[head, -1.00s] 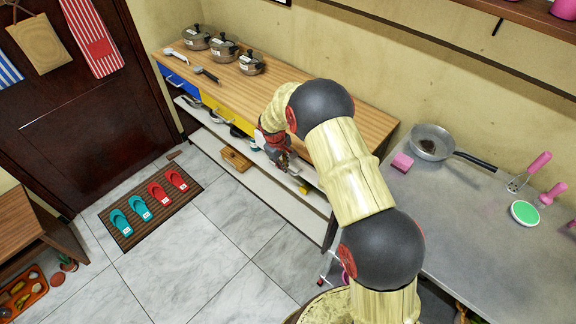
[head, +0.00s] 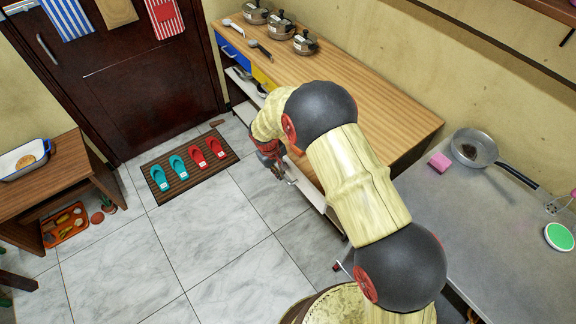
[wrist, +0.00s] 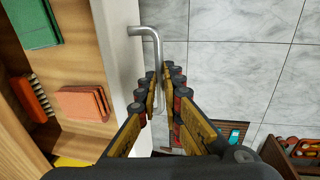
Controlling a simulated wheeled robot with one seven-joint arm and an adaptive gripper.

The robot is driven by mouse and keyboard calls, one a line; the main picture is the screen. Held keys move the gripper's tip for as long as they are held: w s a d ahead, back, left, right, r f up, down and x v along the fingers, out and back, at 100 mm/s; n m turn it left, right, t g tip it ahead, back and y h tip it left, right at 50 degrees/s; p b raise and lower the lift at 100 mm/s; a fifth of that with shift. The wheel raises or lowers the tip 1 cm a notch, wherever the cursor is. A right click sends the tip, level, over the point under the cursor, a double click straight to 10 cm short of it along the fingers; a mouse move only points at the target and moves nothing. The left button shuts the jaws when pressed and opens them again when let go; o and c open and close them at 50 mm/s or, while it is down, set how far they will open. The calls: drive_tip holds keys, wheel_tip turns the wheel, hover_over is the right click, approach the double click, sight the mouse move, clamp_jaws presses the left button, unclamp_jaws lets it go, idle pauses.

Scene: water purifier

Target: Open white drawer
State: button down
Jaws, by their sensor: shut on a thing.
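The white drawer's front (wrist: 118,50) shows as a pale upright strip in the wrist view. Behind it is an open wooden interior holding a green block (wrist: 33,24), a reddish block (wrist: 85,102) and an orange bristled item (wrist: 32,97). The bent metal handle (wrist: 153,45) sticks out from the front. My gripper (wrist: 161,78) is closed around the handle, with one finger on each side.
The wooden counter (head: 350,95) carries pots (head: 281,24) and utensils. Blue (head: 232,52) and yellow (head: 262,78) drawers sit beneath it. A mat with slippers (head: 190,165) lies on the tiles; the floor (head: 200,235) before me is clear.

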drive_tip(key=shift+s+a, duration=0.25)
drive_tip(key=shift+a, duration=0.1)
drive_tip(key=c, duration=1.9)
unclamp_jaws()
drive_tip(key=r, duration=0.4)
drive_tip(key=s+a+r, duration=0.1)
drive_tip(key=r, duration=0.2)
drive_tip(key=a+r, duration=0.1)
drive_tip(key=r, duration=0.3)
drive_tip(key=shift+s+r, duration=0.15)
drive_tip(key=shift+r, duration=0.2)
